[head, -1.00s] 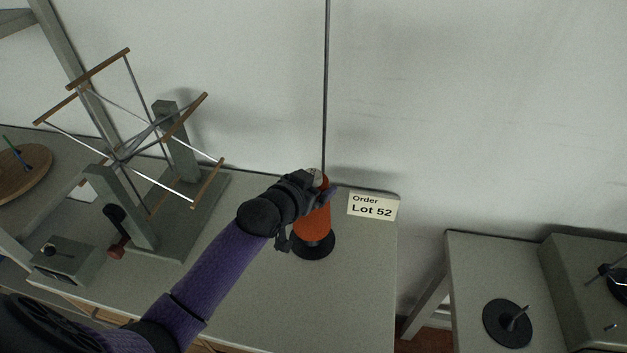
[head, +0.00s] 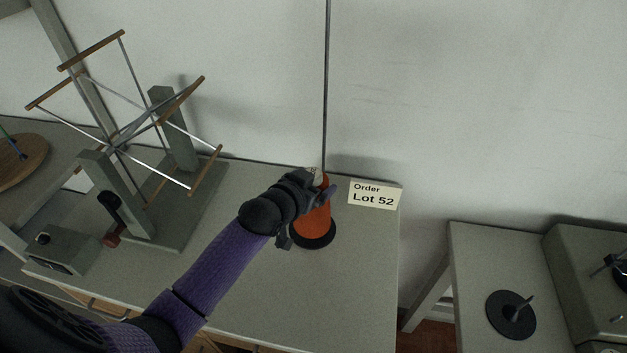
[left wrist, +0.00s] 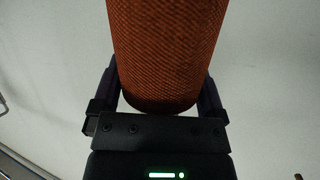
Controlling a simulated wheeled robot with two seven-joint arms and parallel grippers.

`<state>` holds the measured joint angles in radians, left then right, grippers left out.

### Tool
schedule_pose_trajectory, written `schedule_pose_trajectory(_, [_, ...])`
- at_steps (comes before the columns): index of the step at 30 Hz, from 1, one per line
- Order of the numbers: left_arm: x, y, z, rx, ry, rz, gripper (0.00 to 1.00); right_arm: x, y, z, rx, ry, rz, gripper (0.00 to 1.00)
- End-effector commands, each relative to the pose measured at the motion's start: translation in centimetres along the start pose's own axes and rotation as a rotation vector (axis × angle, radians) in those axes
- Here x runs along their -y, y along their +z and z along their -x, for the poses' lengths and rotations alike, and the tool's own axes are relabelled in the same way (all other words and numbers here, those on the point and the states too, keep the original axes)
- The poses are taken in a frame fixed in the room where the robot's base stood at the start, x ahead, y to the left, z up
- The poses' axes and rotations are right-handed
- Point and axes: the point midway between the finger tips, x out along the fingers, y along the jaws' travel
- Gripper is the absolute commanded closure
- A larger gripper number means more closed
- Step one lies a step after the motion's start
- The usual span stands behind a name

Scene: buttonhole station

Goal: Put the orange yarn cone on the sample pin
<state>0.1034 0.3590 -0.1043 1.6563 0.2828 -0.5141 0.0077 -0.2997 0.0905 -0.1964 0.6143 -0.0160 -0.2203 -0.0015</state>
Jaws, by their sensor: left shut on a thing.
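The orange yarn cone (head: 315,222) is upright over a round black disc (head: 313,244) on the grey table. Its lower end overlaps the disc in the head view, and I cannot tell for sure whether it rests on it. Any pin under the cone is hidden. My left gripper (head: 320,186) is shut on the cone near its top. In the left wrist view, the orange cone (left wrist: 165,55) fills the space between the fingers. Another black disc with a short upright pin (head: 515,312) stands empty on the right-hand table. My right gripper is not in view.
A tall thin rod (head: 326,90) rises behind the cone. An "Order Lot 52" card (head: 375,194) is to its right. A wood-and-metal yarn reel (head: 120,145) stands on the left. A gap separates the table from the right-hand table (head: 470,255). The table front is clear.

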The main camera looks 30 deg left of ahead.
Motion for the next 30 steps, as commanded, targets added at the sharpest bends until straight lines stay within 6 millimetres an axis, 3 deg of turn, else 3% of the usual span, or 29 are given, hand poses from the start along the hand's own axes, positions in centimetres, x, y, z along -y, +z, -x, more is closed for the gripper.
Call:
schedule_pose_trajectory(11, [-0.1, 0.6, -0.2, 0.0, 0.0, 0.0, 1.0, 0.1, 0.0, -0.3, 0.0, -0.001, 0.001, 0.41])
schedule_pose_trajectory(12, [-0.1, 0.5, -0.2, 0.0, 0.0, 0.0, 0.0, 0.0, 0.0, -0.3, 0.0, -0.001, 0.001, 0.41])
schedule_pose_trajectory(20, [-0.1, 0.5, 0.0, 0.001, 0.0, 0.0, 0.0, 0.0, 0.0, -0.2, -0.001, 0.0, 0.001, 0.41])
schedule_pose_trajectory(23, [0.0, 0.4, 1.3, 0.001, 0.0, 0.0, 0.0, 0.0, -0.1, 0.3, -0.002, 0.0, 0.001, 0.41])
schedule_pose_trajectory(30, [0.0, 0.4, 6.2, 0.002, 0.0, -0.001, 0.0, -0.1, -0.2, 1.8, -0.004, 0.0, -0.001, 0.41])
